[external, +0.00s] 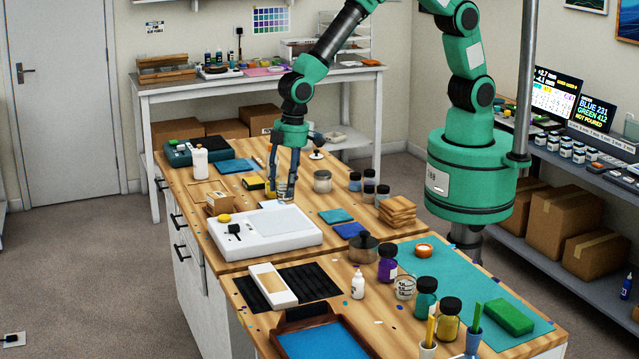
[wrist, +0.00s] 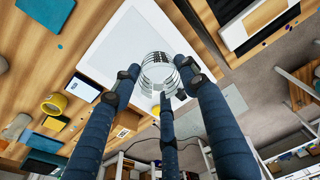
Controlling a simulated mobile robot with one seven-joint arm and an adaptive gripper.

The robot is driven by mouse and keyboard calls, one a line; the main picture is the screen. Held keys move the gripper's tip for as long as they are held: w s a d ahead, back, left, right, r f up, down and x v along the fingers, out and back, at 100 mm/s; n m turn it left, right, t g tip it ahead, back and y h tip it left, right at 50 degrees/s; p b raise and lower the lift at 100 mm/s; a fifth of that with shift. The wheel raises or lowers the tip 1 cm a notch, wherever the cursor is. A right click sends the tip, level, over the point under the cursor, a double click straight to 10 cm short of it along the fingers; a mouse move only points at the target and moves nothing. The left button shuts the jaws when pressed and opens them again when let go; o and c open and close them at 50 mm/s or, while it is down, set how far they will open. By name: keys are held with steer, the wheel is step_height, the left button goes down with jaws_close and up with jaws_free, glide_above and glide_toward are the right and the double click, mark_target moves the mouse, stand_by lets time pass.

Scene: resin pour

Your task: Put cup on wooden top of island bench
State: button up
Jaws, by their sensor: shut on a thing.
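The cup (external: 283,191) is small and clear, and stands out against the wooden top of the island bench (external: 332,203). My gripper (external: 283,181) points down with its fingers around the cup. In the wrist view the clear cup (wrist: 159,74), with dark markings, sits between the fingertips of my gripper (wrist: 162,85), shut on it. The cup is by the back edge of a white flat device; I cannot tell whether its base touches the wood.
The white device (external: 265,234) lies just in front of the cup. A clear jar (external: 322,181), dark-lidded jars (external: 369,190) and wooden blocks (external: 397,210) stand to the right. A white bottle (external: 200,160) stands to the left. Some bare wood shows between them.

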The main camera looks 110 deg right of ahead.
steer(key=w+a+n+p, duration=0.1)
steer(key=w+a+p, duration=0.1)
steer(key=a, duration=1.3)
steer(key=w+a+n+p, duration=0.1)
steer(key=w+a+p, duration=0.15)
steer(key=a, duration=1.15)
steer(key=s+a+f+n, duration=0.1)
steer(key=s+a, duration=0.2)
steer(key=a, duration=0.7)
steer(key=s+a+f+p, duration=0.1)
steer(key=s+a, duration=0.2)
steer(key=a, duration=0.7)
steer(key=s+a+f+n+p, duration=0.1)
steer(key=s+a, duration=0.2)
steer(key=a, duration=0.7)
steer(key=shift+s+a+n, duration=0.2)
steer(key=shift+a+n, duration=0.1)
steer(key=shift+a, duration=0.05)
steer(key=shift+f, duration=0.1)
steer(key=shift+f+p, duration=0.6)
steer(key=shift+f, duration=2.5)
steer(key=shift+c, duration=0.2)
steer(key=shift+f, duration=0.1)
steer(key=shift+f, duration=1.75)
